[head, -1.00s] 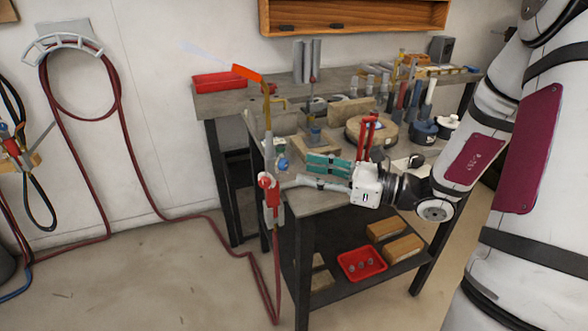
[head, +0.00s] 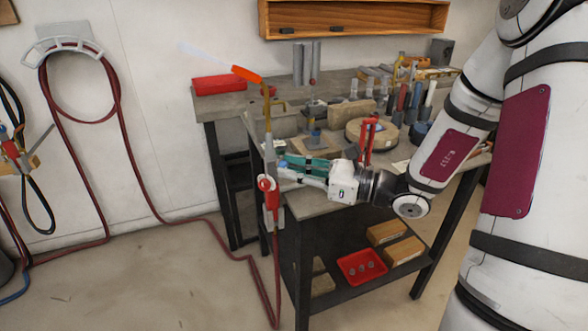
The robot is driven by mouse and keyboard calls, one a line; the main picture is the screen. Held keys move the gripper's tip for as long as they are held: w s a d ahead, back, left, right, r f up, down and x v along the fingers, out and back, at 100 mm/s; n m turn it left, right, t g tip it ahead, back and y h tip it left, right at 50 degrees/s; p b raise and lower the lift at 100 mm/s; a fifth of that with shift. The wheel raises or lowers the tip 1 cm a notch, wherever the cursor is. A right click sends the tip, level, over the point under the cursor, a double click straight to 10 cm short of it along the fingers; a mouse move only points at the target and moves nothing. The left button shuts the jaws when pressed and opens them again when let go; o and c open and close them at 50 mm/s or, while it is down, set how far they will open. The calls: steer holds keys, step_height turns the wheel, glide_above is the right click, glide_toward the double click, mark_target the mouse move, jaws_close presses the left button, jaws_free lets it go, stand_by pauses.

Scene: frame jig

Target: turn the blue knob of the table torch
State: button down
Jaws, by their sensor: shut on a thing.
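The table torch (head: 268,118) stands upright at the left front edge of the workbench, with a brass-coloured tube and an orange tip (head: 247,74). A pale flame (head: 205,57) points up and left from the tip. The blue knob (head: 282,164) sits on the right side of the torch's lower body. A red knob (head: 266,184) is just below and left of it. My gripper (head: 284,172) comes in from the right and is shut on the blue knob, its fingers partly hiding it.
A dark red hose (head: 276,285) hangs from the torch to the floor. A red tray (head: 362,267) sits on the lower shelf.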

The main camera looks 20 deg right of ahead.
steer(key=shift+r+m+p, duration=0.1)
steer(key=shift+m+p, duration=0.3)
steer(key=shift+p, duration=0.25)
steer(key=shift+s+m+p, duration=0.1)
steer(key=shift+m+p, duration=0.6)
steer(key=shift+p, duration=0.15)
steer(key=m+p, duration=0.3)
steer(key=p, duration=0.1)
steer(key=shift+m+t+p, duration=0.5)
steer(key=shift+m+p, duration=2)
steer(key=shift+m, duration=1.2)
steer(key=c, duration=1.4)
jaws_free()
